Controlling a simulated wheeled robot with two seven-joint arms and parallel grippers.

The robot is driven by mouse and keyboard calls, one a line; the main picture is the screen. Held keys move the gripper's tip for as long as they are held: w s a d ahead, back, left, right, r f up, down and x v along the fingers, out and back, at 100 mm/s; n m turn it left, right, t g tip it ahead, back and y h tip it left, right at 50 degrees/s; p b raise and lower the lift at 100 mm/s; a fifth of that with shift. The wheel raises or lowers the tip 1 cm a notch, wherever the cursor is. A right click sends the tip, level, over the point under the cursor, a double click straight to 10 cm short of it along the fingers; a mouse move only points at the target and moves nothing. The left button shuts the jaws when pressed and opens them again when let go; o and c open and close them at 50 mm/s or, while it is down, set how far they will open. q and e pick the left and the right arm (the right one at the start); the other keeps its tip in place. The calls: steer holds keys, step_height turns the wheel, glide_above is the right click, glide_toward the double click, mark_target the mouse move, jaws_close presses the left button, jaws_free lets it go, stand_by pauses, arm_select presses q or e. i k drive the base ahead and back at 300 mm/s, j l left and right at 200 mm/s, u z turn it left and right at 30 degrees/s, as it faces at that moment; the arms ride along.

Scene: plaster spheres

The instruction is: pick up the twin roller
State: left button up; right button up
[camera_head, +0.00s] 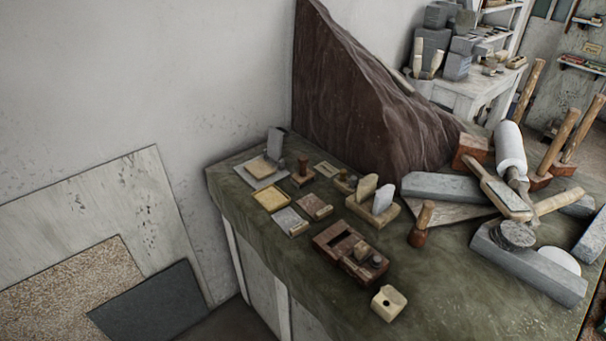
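I cannot single out the twin roller with certainty. A pale cylinder (510,148) leans among tools at the right of the green-covered worktable (285,255); it is the most roller-like shape, but I see only one cylinder there. A wooden box-like tool (349,250) with dark round parts on top lies near the table's front edge. A small wooden base (372,211) with two upright rounded pieces stands behind it. Neither of my grippers is in view.
A cream block with a hole (388,303) sits near the front edge. Grey stone bars (527,268), mallets (527,92) and a wooden-handled tool (421,224) crowd the right. Small plates (271,197) lie at the left. A large brown rock slab (355,95) rises behind. Front middle is bare.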

mark_target(305, 176)
steer(key=i+j+z, duration=0.1)
steer(key=j, duration=0.3)
steer(key=i+j, duration=0.15)
steer(key=j, duration=0.3)
steer(key=i+j+z, duration=0.15)
steer(key=j, duration=0.25)
steer(key=i+j, duration=0.1)
steer(key=j, duration=0.3)
steer(key=i+j+z, duration=0.15)
steer(key=j, duration=0.3)
steer(key=k, duration=0.05)
